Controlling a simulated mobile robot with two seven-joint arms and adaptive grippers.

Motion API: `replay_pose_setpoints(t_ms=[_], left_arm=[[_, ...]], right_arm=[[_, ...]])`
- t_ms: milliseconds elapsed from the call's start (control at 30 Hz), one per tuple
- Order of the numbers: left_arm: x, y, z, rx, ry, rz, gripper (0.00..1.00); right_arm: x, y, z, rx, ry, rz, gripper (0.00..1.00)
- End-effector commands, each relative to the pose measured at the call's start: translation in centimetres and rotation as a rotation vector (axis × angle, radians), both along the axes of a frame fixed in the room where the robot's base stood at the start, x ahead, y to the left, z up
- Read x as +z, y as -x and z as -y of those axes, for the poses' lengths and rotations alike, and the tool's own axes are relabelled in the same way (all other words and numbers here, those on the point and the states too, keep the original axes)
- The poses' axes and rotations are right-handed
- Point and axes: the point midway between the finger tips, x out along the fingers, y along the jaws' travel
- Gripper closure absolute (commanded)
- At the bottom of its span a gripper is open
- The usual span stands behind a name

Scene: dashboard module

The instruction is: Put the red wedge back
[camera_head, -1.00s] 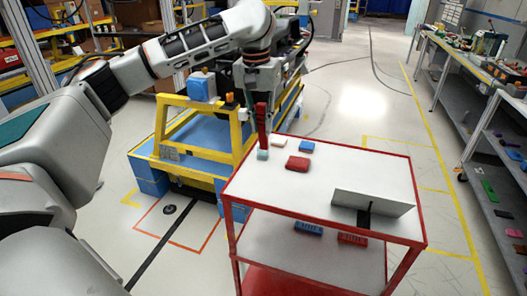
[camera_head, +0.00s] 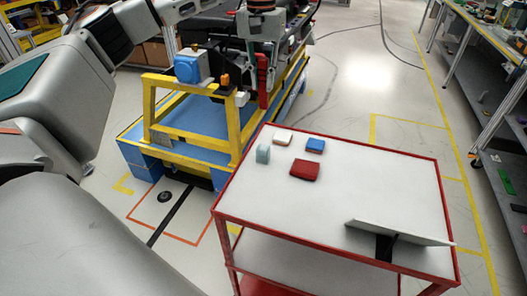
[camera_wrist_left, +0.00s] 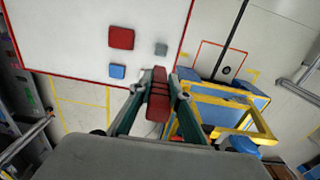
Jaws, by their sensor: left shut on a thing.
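My left gripper (camera_head: 262,58) points down and is shut on the red wedge (camera_head: 263,88), a long upright red piece. My right gripper is in neither view.
The cart's far end bears a pale teal block (camera_head: 262,154), a white piece (camera_head: 283,139), a blue block (camera_head: 315,145) and a red block (camera_head: 305,169). A grey angled panel (camera_head: 398,233) stands at its near right. The cart's middle is clear. A blue round-faced part (camera_head: 187,68) sits on the yellow frame.

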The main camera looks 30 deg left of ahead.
Motion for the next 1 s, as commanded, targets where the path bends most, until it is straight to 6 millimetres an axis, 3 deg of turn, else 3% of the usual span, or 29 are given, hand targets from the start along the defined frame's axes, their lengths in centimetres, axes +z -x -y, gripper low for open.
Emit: replay_pose_setpoints(t_ms=[167,600,733,1000], left_arm=[[-2.7,0.1,0.0,-0.001,0.001,-0.007,1.0],[-13.2,0.2,0.1,-0.001,0.002,-0.007,1.0],[-15.2,0.1,0.1,-0.001,0.001,-0.004,1.0],[-17.1,0.1,0.0,0.0,0.001,-0.003,1.0]], right_arm=[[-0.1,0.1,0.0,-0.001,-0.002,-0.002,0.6],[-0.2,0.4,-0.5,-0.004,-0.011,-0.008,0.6],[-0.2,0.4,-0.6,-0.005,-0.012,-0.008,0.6],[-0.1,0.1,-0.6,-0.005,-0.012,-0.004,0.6]])
